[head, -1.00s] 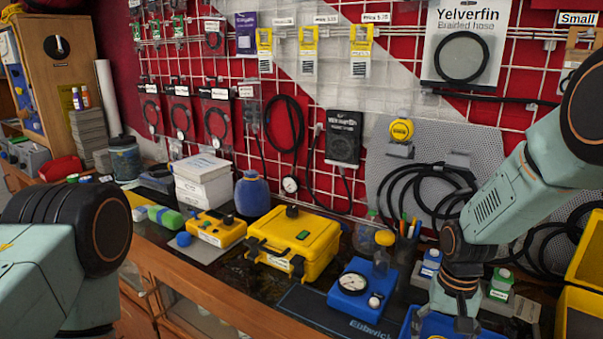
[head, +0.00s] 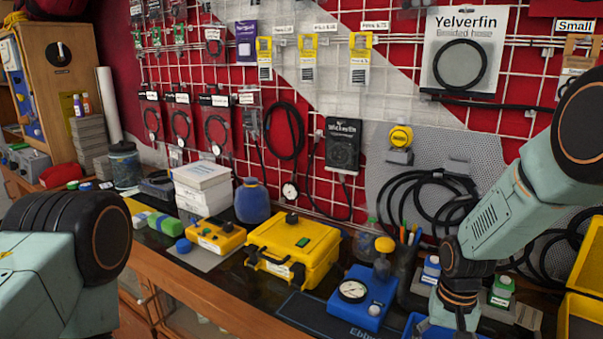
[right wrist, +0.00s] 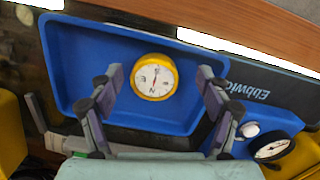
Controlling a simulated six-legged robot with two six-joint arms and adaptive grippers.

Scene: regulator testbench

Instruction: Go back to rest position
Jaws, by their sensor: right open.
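My right gripper (right wrist: 158,76) is open over a blue tray (right wrist: 72,75) in the right wrist view. A round yellow-rimmed gauge with a white face (right wrist: 153,78) lies in the tray between the spread fingers. I see no finger closed on it. In the head view my right gripper (head: 440,325) is low at the right, partly cut off by the bottom edge. Only a corner of the tray shows there. My left arm is at the lower left, but its gripper is out of view.
A blue gauge device (head: 362,300) stands left of my right gripper; a yellow case (head: 293,250) is further left. A pen cup (head: 405,262), small bottles (head: 502,290) and yellow bins (head: 580,315) crowd the right side. A grid wall with hoses rises behind.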

